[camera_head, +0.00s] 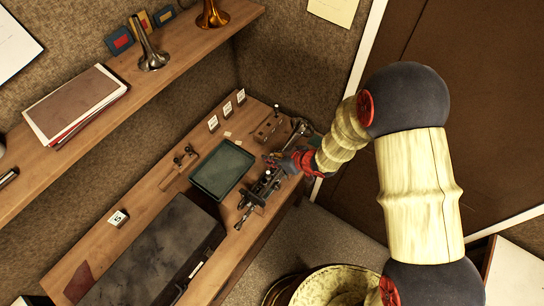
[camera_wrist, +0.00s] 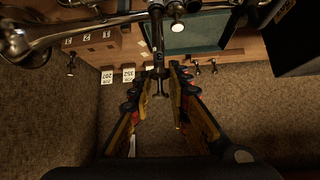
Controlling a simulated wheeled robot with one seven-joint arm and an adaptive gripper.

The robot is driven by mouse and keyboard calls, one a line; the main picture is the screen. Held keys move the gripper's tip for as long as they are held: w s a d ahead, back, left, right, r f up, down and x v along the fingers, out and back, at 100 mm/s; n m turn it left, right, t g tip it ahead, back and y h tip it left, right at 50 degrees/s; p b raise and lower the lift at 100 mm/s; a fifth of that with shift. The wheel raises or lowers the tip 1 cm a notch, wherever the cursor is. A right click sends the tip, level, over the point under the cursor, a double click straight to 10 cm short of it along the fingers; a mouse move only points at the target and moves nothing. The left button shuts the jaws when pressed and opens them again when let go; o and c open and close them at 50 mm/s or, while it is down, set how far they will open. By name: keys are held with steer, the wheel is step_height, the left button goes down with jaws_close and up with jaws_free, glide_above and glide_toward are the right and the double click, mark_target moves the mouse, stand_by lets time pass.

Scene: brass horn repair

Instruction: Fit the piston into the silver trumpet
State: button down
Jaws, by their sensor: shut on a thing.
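The silver trumpet (camera_head: 262,188) lies along the front of the bench, beside the tray. In the wrist view its tubing (camera_wrist: 85,27) crosses the top left, with the bell end at the far left. My gripper (camera_head: 284,160) is over the trumpet's far end; in the wrist view my gripper (camera_wrist: 163,72) is shut on a slim dark piece, apparently the piston (camera_wrist: 157,38). The piston's far end overlaps the trumpet in the picture. I cannot tell whether it is in a valve casing. In the head view the piston is too small to make out.
A green tray (camera_head: 222,170) lies beside the trumpet. A wooden block (camera_head: 270,130) stands beyond it, with number cards (camera_head: 227,108) along the bench's back edge. A large dark case (camera_head: 158,255) fills the near bench. A shelf (camera_head: 190,43) runs above.

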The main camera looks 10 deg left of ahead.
steer(key=shift+f+b, duration=1.55)
steer(key=shift+f, duration=0.65)
steer(key=c, duration=1.6)
jaws_free()
steer(key=shift+s+f, duration=0.1)
steer(key=shift+f, duration=0.05)
steer(key=v, duration=1.2)
